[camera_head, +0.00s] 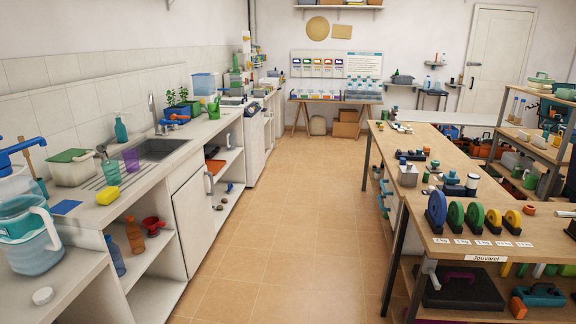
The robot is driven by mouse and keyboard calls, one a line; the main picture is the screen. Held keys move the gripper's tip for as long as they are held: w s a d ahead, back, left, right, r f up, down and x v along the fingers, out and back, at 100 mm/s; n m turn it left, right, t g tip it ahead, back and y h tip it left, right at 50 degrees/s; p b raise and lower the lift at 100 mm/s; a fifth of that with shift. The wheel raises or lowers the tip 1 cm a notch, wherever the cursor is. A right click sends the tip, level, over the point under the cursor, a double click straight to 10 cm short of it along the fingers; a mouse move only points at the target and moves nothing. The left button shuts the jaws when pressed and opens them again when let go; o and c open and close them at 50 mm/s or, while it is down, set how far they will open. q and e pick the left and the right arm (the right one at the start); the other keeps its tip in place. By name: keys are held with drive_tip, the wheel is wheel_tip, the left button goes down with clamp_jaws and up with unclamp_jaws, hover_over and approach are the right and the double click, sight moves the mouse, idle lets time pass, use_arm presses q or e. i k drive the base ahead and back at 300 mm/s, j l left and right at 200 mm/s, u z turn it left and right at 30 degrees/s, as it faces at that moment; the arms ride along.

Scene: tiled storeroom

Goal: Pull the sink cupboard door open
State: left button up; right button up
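The sink cupboard door (192,215) is a plain white panel under the counter, left of centre in the head view. It looks shut, flush with the front of the unit. The inside of the cupboard is hidden. Neither of my grippers is in view.
Open shelves flank the door, with bottles and a red funnel (152,223) on the left. The tiled floor (285,215) before the door is clear. A workbench (415,210) with colored discs stands right.

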sight(192, 203)
drive_tip(key=i, duration=2)
drive_tip(key=l+z, duration=0.05)
drive_tip(key=l, duration=0.05)
